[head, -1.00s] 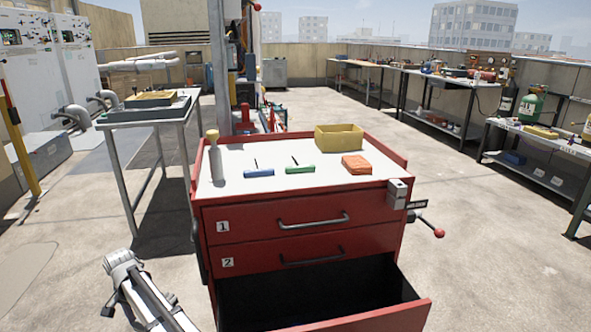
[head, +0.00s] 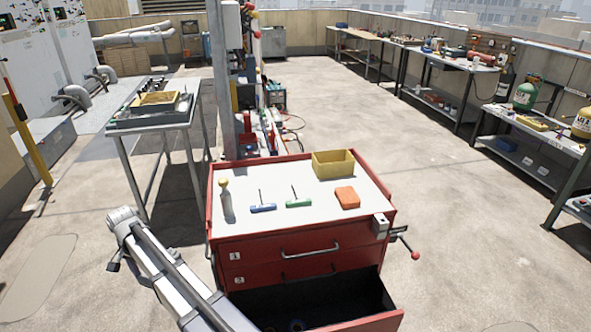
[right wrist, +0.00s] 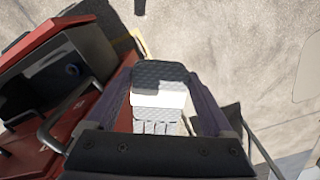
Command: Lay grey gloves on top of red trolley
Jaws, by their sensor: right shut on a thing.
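The red trolley (head: 315,253) stands in the middle of the head view, and its pale top (head: 289,179) has a bare patch in front of the tools. In the right wrist view the trolley (right wrist: 57,48) is at the left. My right gripper (right wrist: 160,92) is shut on the grey gloves (right wrist: 160,76), a quilted grey piece with a whitish band, held beside the trolley over the floor. The right gripper is outside the head view. One of my arm links shows at the lower left there, but the left gripper's fingers do not show.
On the trolley top are a yellow bin (head: 333,170), an orange block (head: 347,198), a bottle (head: 226,203), a blue-handled tool (head: 263,208) and a green-handled tool (head: 299,203). A lower drawer (head: 345,318) stands open. A side table (head: 150,127) is at left.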

